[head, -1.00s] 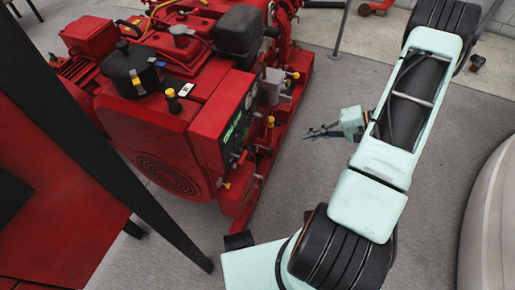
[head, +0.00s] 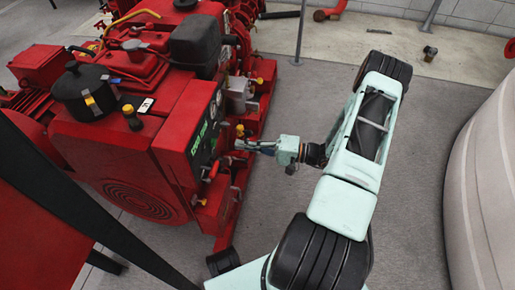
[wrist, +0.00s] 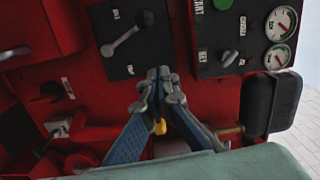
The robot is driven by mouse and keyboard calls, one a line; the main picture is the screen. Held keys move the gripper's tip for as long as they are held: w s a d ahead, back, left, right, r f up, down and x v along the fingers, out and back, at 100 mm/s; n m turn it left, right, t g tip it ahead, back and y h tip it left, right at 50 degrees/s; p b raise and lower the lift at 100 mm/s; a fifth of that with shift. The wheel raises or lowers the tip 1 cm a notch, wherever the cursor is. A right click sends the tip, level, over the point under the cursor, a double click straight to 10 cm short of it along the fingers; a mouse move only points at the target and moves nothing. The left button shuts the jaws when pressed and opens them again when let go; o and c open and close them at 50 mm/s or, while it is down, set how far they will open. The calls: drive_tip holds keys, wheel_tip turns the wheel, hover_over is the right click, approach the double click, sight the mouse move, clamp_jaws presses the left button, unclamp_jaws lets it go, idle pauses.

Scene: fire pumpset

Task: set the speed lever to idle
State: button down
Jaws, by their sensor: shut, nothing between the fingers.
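The speed lever (wrist: 126,34) is a grey arm with a black knob on a black plate (wrist: 118,62) on the red engine's side. In the wrist view it slants from a lower-left pivot to the knob at upper right. Small white labels sit above and below it, too blurred to read surely. My gripper (wrist: 160,74) is shut and empty, with its tips below and right of the knob, apart from it in the picture. In the head view my gripper (head: 241,145) is beside the panel side of the red pumpset (head: 135,150); I cannot make out the lever there.
A black control panel (wrist: 236,35) with gauges is right of the lever plate. A black knob (wrist: 52,90) and a yellow-tipped part (wrist: 159,127) are near the gripper. A dark frame leg (head: 110,230) crosses the left foreground. Grey floor (head: 420,130) is open at right.

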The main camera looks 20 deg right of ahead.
drive_tip(key=shift+s+a+f+b, duration=0.15)
drive_tip(key=shift+s+a, duration=0.15)
drive_tip(key=shift+a, duration=0.45)
drive_tip(key=shift+s+a+b, duration=0.1)
drive_tip(key=shift+s+a, duration=0.15)
drive_tip(key=shift+a, duration=0.5)
drive_tip(key=shift+s+a+f+b, duration=0.15)
drive_tip(key=shift+s+a, duration=0.15)
drive_tip(key=shift+a, duration=0.45)
drive_tip(key=shift+r, duration=0.1)
drive_tip(key=shift+s+a, duration=0.7)
drive_tip(key=shift+s, duration=0.1)
drive_tip(key=shift+f, duration=0.2)
drive_tip(key=shift+w, duration=0.1)
